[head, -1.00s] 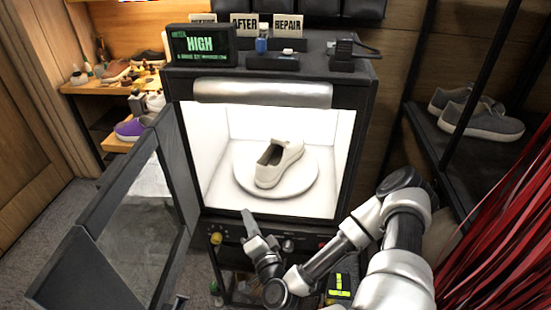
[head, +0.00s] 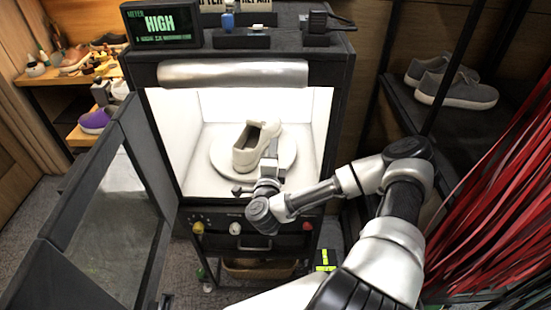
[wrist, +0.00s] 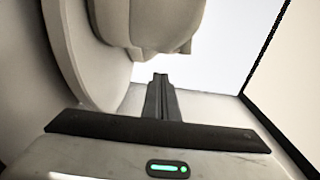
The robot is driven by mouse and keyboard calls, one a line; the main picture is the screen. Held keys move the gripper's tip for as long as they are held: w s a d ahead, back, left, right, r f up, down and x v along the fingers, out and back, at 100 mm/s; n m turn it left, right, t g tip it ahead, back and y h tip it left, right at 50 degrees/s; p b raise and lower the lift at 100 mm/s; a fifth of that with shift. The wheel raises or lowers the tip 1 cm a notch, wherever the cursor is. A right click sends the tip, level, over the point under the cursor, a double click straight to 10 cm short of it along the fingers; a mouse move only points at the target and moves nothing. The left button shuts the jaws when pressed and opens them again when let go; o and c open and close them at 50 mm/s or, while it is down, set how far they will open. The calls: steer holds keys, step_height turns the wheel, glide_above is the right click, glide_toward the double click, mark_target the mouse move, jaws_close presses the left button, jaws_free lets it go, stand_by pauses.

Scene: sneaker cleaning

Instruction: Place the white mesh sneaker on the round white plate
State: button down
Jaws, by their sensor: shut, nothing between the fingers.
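The white mesh sneaker (head: 246,157) rests on the round white plate (head: 220,155) inside the lit white box. It looks off-white, with its opening facing up. My gripper (head: 272,146) is shut and empty, reaching into the box at the plate's front right, beside the sneaker. It hides part of the plate and the sneaker's near right side. In the wrist view the sneaker (wrist: 150,25) fills the top middle and the plate's edge (wrist: 90,70) curves down on the left. My closed fingers (wrist: 160,90) point towards the sneaker's right end; I cannot tell if they touch it.
The box's glass door (head: 100,220) stands open at the left. A display reading HIGH (head: 160,25) sits on top. Knobs (head: 235,228) line the front below the opening. Grey shoes (head: 455,85) stand on a right shelf; red strands (head: 500,190) hang at the right.

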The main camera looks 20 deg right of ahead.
mark_target(257, 148)
steer(key=shift+w+a, duration=0.9)
steer(key=shift+a, duration=0.3)
steer(key=shift+w+a, duration=0.75)
steer(key=shift+a, duration=0.1)
steer(key=shift+d, duration=0.1)
